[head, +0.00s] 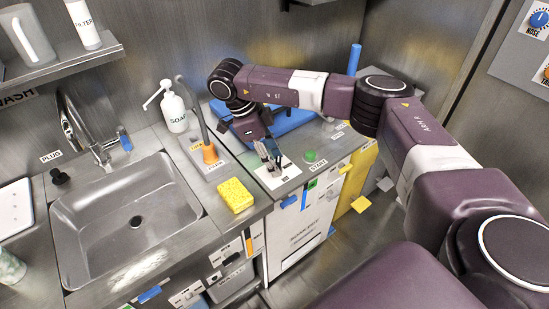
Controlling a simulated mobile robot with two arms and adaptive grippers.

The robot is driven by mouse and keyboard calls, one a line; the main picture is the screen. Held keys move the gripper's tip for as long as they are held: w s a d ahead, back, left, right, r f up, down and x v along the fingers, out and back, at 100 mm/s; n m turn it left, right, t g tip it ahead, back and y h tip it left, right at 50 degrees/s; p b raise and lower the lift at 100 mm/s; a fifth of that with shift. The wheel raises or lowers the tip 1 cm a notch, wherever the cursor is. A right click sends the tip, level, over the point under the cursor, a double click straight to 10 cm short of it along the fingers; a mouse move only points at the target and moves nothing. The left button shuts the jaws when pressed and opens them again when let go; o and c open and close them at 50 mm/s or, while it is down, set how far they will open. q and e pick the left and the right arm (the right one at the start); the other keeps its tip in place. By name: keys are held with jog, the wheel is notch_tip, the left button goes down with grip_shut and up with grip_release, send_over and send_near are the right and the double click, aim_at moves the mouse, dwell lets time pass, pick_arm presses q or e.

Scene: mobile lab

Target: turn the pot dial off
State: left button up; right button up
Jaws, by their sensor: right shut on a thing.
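My right gripper (269,160) reaches down from the end of its purple arm to a white panel (288,178) on the counter right of the sink. Its fingers are shut on the small pot dial (275,170) on that panel. The fingers and wrist hide most of the dial, so its pointer and setting cannot be read. No pot can be made out clearly. My left gripper is not in view.
A green button (310,155) with a START label sits right of the panel. A yellow sponge (236,195), an orange-based brush (210,154) and a soap bottle (174,110) stand to the left. The steel sink (75,225) is empty. A blue object (293,122) lies behind the wrist.

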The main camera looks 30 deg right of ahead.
jog(key=shift+s+n+t, duration=0.1)
jog(key=shift+n+t, duration=0.5)
jog(key=shift+n, duration=1)
jog(key=shift+h, duration=0.3)
jog(key=o, duration=1.2)
jog(key=shift+c, duration=0.2)
jog(key=shift+a+r, duration=0.1)
jog(key=v, duration=1.1)
jog(key=shift+r, duration=0.4)
